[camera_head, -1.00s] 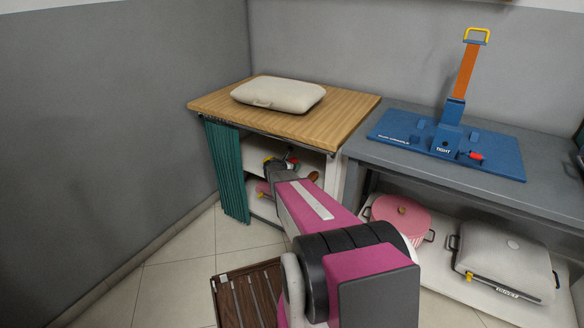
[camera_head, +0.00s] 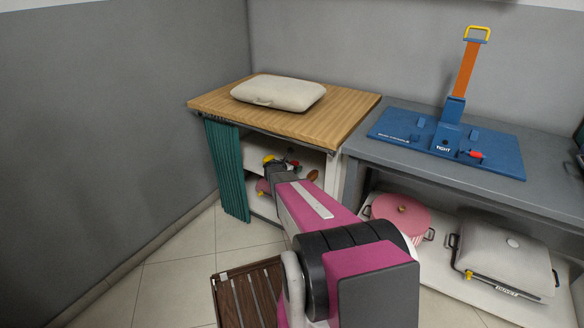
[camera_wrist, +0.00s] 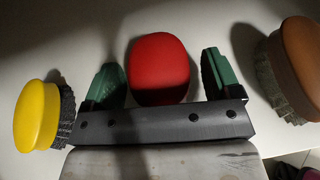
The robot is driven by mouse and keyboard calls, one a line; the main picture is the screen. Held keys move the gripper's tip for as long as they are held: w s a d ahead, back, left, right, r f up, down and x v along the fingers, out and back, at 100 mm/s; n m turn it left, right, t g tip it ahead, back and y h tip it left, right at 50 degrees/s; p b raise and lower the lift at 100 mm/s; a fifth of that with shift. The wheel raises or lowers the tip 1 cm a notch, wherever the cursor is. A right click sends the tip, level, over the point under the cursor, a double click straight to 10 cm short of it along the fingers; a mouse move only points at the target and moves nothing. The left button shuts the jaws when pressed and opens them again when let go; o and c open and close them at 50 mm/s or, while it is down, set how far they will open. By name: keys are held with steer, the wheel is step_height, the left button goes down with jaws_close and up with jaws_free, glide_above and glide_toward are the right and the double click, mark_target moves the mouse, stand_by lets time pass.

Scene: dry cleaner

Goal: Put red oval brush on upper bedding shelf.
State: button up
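The red oval brush (camera_wrist: 158,68) lies on a pale shelf surface in the wrist view, its smooth red back towards the camera. My gripper (camera_wrist: 160,75) is open, with one green fingertip on each side of the brush and a narrow gap showing beside each. The brush's underside is hidden. I cannot tell for sure which surface is the upper bedding shelf.
A yellow brush (camera_wrist: 36,115) lies left and a brown brush (camera_wrist: 302,62) right, both near the fingers. The wooden top (camera_head: 350,107) closes over the cabinet and holds a cream pillow-like item (camera_head: 279,93). A green curtain (camera_head: 228,170) hangs at the cabinet's left.

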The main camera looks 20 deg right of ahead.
steer(key=shift+r, duration=0.1)
steer(key=shift+r, duration=0.25)
steer(key=s+a+r+m+g+y, duration=0.2)
steer(key=s+a+r+m+y, duration=0.1)
steer(key=s+a+m, duration=0.5)
steer(key=s+a+r+m+g+y, duration=0.2)
steer(key=s+a+r+m+y, duration=0.2)
steer(key=s+a+m, duration=0.4)
steer(key=s+a+r+m+g+y, duration=0.3)
steer(key=s+a+m, duration=0.5)
steer(key=s, duration=1)
steer(key=shift+s+r+y, duration=0.25)
steer(key=shift+r+y, duration=0.1)
steer(key=shift+y, duration=0.35)
steer(key=shift+a, duration=0.1)
steer(key=shift+c, duration=0.4)
